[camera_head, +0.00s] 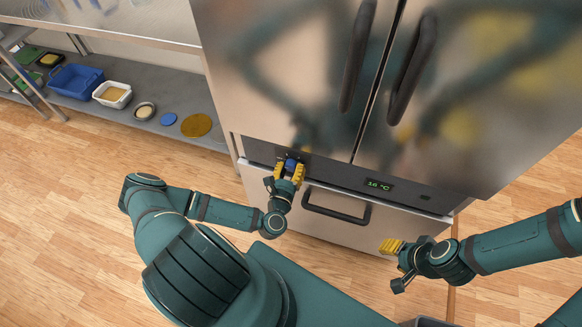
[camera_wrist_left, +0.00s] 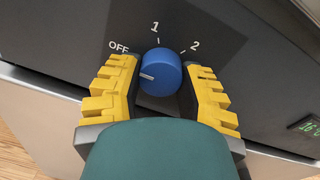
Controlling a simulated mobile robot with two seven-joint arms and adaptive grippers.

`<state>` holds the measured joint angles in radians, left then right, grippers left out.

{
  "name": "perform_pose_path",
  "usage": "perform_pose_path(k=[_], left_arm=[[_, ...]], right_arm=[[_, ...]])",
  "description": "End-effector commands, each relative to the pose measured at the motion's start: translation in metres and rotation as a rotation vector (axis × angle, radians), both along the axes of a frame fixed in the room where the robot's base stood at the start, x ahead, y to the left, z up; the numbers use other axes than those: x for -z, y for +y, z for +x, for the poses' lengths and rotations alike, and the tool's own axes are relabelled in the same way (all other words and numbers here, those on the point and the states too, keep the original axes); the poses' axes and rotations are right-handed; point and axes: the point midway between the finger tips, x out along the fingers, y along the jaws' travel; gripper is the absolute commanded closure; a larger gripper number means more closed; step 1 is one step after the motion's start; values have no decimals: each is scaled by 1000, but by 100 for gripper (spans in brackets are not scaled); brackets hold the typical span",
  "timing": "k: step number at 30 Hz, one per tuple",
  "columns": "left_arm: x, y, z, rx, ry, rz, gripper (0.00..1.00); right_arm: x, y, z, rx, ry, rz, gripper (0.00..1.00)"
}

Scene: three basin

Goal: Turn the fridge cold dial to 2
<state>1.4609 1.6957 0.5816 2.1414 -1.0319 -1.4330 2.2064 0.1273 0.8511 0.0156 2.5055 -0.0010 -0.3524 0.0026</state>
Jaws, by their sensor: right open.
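The blue cold dial (camera_wrist_left: 160,72) is on the fridge's dark control panel in the left wrist view, with OFF, 1 and 2 printed around its upper side. Its white mark points left, a little below the OFF label. My left gripper (camera_head: 287,172) is at the dial, which also shows in the head view (camera_head: 291,164). Its yellow fingers stand on either side of the dial, very close; I cannot tell whether they press on it. My right gripper (camera_head: 391,246) is open and empty, below and right of the lower drawer handle.
The steel fridge (camera_head: 270,75) has two dark upper door handles, a lower drawer handle (camera_head: 336,207) and a green display (camera_head: 379,185) reading 16 °C. A shelf (camera_head: 185,95) at left holds a blue basin (camera_head: 75,82), a white basin (camera_head: 112,95) and smaller items. The wooden floor at left is clear.

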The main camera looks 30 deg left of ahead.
Motion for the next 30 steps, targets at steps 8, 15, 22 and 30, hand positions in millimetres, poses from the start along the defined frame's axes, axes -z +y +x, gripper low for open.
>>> perform_pose_path(k=[8, 15, 22, 30], left_arm=[[0, 0, 1, 1, 0, 5, 98], [0, 0, 1, 0, 14, 71, 98], [0, 1, 1, 1, 51, 230, 98], [-1, 2, 1, 0, 110, 477, 98]], right_arm=[[0, 0, 0, 0, 0, 0, 53], [2, 0, 0, 0, -1, 0, 53], [6, 0, 1, 1, -2, 0, 53], [8, 0, 2, 0, -4, -1, 53]])
